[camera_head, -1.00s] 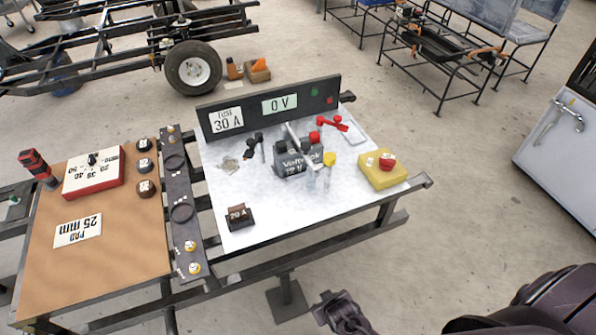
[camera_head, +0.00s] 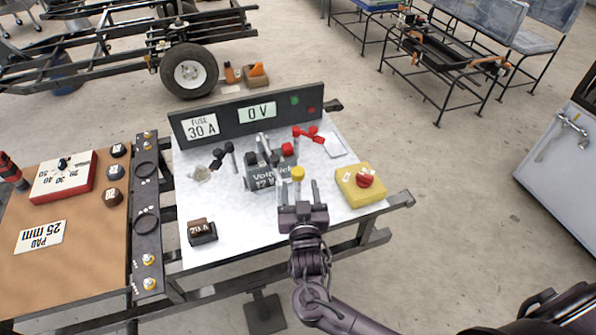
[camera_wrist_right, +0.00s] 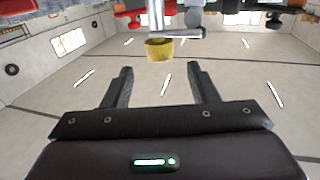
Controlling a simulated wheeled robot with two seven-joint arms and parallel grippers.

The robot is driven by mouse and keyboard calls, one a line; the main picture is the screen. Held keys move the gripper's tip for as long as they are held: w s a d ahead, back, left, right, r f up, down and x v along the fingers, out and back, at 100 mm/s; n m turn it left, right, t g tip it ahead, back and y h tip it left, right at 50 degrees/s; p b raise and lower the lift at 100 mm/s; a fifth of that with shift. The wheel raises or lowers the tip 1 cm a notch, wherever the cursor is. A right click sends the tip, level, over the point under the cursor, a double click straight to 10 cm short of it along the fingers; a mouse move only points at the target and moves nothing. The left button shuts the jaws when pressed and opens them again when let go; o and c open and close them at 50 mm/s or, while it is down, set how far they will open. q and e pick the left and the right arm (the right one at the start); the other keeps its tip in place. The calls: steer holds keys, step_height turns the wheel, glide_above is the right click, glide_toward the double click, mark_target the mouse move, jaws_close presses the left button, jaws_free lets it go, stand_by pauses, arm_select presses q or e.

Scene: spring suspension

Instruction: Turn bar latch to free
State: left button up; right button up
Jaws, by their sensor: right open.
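A grey battery labelled 12 V (camera_head: 264,180) stands on the white table top. A grey metal bar (camera_head: 263,146) shows on top of it. A yellow cap (camera_head: 297,173) shows at the battery's front right. In the right wrist view a yellow cap (camera_wrist_right: 159,49) sits on the end of a metal post, with a grey lever (camera_wrist_right: 185,33) beside it. I cannot tell which part is the latch. My right gripper (camera_head: 299,187) is open and empty in front of the cap. In the wrist view the cap lies just beyond and between its fingertips (camera_wrist_right: 159,70). My left gripper is not in view.
A yellow box with a red button (camera_head: 361,190) is close on the right. Black clamps (camera_head: 222,156) and red clamps (camera_head: 308,132) flank the battery. A 20 A fuse block (camera_head: 202,232) lies front left. A display panel (camera_head: 247,113) stands behind.

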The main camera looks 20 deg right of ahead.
mark_target(299, 176)
steer(key=x, duration=0.6)
steer(key=shift+w+d, duration=0.1)
steer(key=shift+w, duration=0.05)
steer(key=shift+c, duration=0.2)
steer(key=c, duration=0.9)
